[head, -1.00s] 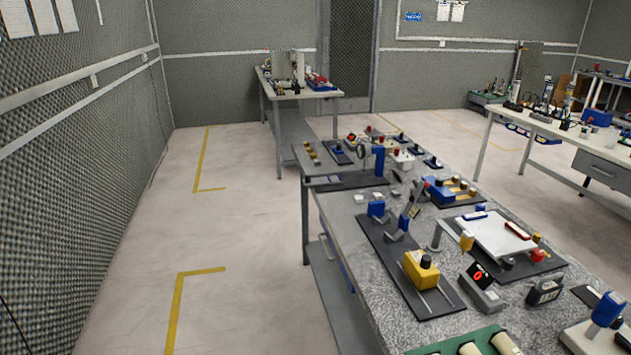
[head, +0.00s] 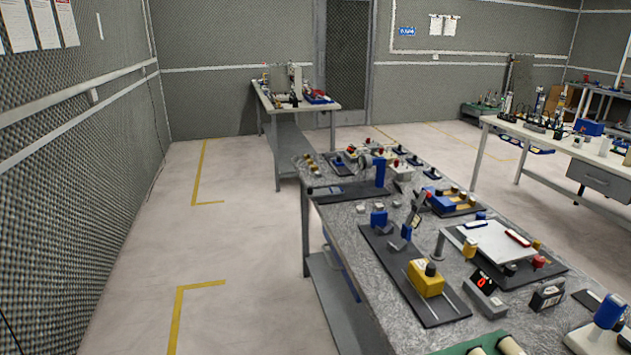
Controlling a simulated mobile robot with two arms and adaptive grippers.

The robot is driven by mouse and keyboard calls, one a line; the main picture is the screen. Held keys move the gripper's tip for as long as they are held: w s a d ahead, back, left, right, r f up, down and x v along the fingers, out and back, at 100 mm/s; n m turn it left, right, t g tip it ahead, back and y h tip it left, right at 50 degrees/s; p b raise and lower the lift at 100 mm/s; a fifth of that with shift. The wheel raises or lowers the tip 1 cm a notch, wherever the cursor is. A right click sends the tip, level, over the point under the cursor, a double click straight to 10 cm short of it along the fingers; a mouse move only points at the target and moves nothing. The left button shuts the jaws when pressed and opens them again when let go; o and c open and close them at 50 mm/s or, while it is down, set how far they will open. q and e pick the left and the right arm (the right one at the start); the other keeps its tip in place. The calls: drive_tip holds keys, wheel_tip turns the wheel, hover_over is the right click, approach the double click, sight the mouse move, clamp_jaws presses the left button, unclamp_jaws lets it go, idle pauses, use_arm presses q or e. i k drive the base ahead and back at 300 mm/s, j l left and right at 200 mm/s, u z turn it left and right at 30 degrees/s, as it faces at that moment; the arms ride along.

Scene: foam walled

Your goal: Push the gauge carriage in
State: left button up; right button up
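A yellow block with a black knob (head: 426,279) sits on two thin rails on a long dark plate (head: 387,248), on the near workbench. A blue block (head: 379,217) stands at the plate's far end. Further back, a small round dial gauge (head: 366,162) is by a blue post (head: 381,172) on another dark plate (head: 340,195). I cannot tell for certain which of these is the gauge carriage. Neither of my grippers is in view.
The speckled workbench top (head: 345,230) is crowded with fixtures, including a white panel (head: 495,240) and a green tray (head: 460,348). The floor (head: 250,240) left of the bench is clear, with yellow tape lines. A mesh wall bounds the left.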

sight(310, 193)
drive_tip(key=i+j+z, duration=0.2)
drive_tip(key=i+j, duration=0.25)
drive_tip(key=i, duration=0.3)
drive_tip(key=i+j+z, duration=0.15)
drive_tip(key=i+j, duration=0.45)
drive_tip(key=i, duration=0.1)
